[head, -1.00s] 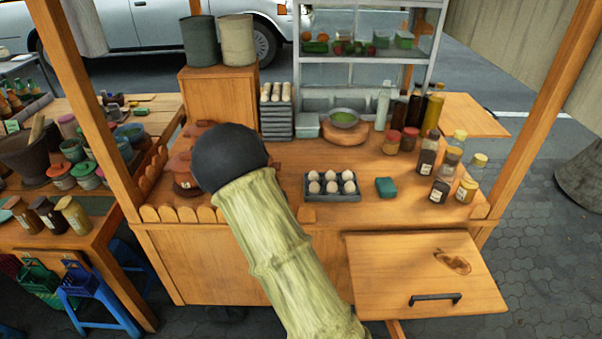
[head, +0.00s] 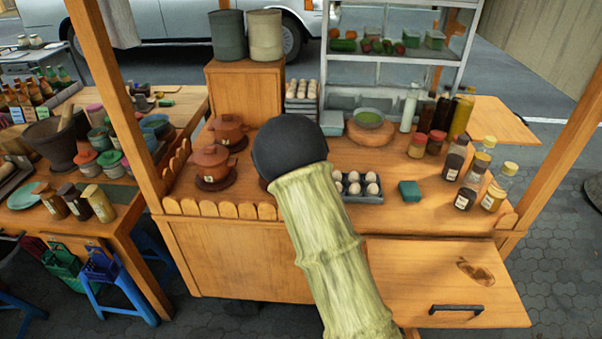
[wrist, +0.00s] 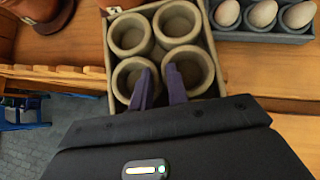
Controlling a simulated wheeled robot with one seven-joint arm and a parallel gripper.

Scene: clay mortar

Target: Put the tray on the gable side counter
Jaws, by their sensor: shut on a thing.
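In the wrist view a beige tray (wrist: 212,60) holds four round grey-beige cups (wrist: 178,22). My gripper (wrist: 161,82) has its two purple fingers close together at the tray's near side, between the two near cups, shut on the tray. The tray is over or near the wooden counter's front edge; its height is unclear. In the head view my arm hides the gripper and tray. The main counter (head: 300,165) shows there, with a lower wooden shelf (head: 430,270) at front right and another board (head: 505,122) at the far right end. Which one is the gable side counter is unclear.
An egg tray (head: 362,198) sits right of my arm, close beside the held tray in the wrist view (wrist: 262,37). Clay pots (head: 212,165) stand left. Jars (head: 465,187) crowd the counter's right. A scalloped edge (head: 225,208) borders the front left. The front shelf is mostly bare.

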